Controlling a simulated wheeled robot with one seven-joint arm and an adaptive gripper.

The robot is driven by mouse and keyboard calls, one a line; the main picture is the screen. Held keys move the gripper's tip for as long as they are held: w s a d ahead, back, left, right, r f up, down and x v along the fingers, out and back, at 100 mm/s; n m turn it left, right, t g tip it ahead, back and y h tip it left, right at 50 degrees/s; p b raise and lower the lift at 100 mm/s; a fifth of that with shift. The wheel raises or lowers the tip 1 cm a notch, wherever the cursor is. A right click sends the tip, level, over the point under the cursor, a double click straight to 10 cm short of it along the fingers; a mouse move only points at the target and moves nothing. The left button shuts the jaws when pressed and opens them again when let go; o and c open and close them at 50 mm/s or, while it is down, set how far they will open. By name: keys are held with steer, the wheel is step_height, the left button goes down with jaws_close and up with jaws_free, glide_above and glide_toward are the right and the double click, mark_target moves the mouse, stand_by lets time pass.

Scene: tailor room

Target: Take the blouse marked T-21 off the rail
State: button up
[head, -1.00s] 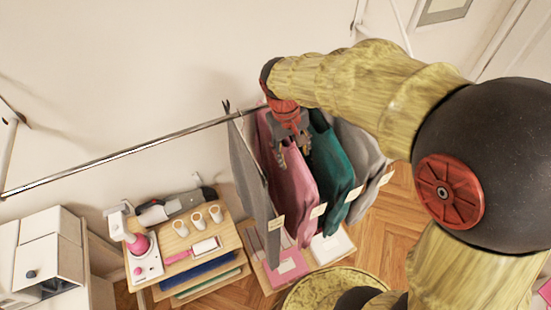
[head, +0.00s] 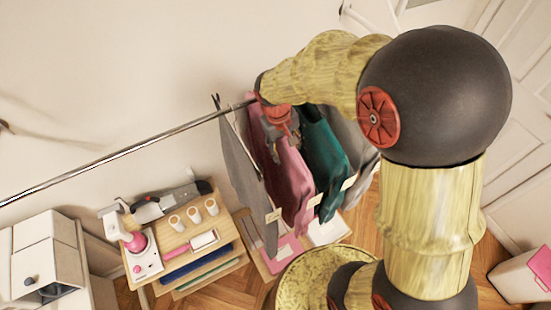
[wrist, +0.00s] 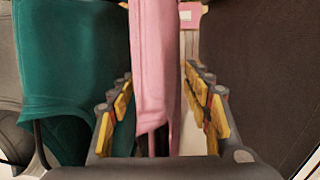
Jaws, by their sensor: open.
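Several garments hang side by side on a metal rail (head: 130,152): a dark grey one (head: 243,165), a pink one (head: 292,175), a teal one (head: 324,155) and a grey one at the right end (head: 352,138). Each has a small pale tag at its lower edge; the writing is too small to read, so I cannot tell which is T-21. My gripper (head: 277,146) is at the upper part of the pink garment. In the wrist view my gripper (wrist: 158,78) is open, with the pink garment (wrist: 153,50) between its fingers, the teal one (wrist: 65,75) left and dark cloth (wrist: 255,70) right.
A wooden cart (head: 215,235) with white cups, a pink-and-white device (head: 140,255) and other tools stands left of the garments. White drawers (head: 45,250) are at far left. A pink-and-white bin (head: 522,275) is at lower right. Folded items lie on a low shelf beneath the garments.

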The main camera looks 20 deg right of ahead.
steer(key=shift+f, duration=0.1)
steer(key=shift+c, duration=1.2)
jaws_close()
